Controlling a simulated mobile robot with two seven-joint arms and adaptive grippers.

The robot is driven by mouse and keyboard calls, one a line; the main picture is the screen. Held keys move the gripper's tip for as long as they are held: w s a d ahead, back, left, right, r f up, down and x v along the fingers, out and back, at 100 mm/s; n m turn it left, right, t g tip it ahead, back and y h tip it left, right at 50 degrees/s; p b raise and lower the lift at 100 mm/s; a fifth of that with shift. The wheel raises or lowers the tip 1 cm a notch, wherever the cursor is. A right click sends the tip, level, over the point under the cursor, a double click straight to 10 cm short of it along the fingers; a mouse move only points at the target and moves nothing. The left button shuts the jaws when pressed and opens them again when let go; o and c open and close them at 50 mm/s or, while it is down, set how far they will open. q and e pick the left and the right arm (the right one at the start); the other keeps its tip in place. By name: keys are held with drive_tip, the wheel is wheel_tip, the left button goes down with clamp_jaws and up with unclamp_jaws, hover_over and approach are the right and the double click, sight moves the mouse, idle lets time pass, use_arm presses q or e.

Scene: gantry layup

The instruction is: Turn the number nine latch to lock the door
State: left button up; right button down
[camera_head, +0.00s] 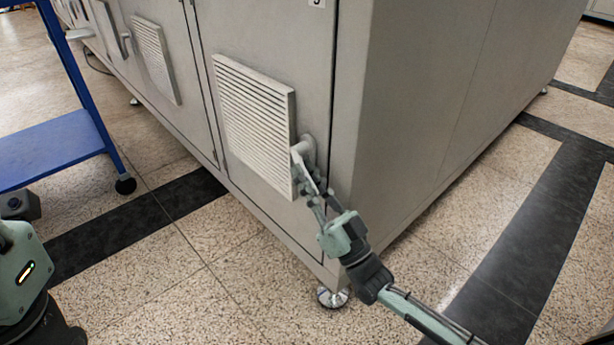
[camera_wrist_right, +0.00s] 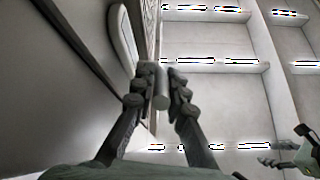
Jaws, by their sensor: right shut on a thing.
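The latch (camera_head: 306,147) is a pale lever handle on the grey cabinet door (camera_head: 250,40), just right of its louvred vent. My right gripper (camera_head: 302,172) reaches up from below and is shut on the latch's lever. In the right wrist view, the fingers of my right gripper (camera_wrist_right: 164,92) close around the rounded end of the latch (camera_wrist_right: 160,90), and a pale oval plate (camera_wrist_right: 123,38) shows behind it. A small label (camera_head: 318,2) above is cut off at the picture's top, so its number cannot be read surely.
The vent (camera_head: 253,115) stands out from the door beside the latch. The cabinet's corner and side face (camera_head: 425,100) are to the right, with a levelling foot (camera_head: 332,297) below. A blue cart (camera_head: 50,150) stands at the left. The speckled floor in front is mostly clear.

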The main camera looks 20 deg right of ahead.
drive_tip(key=c, duration=1.5)
unclamp_jaws()
drive_tip(key=shift+c, duration=0.2)
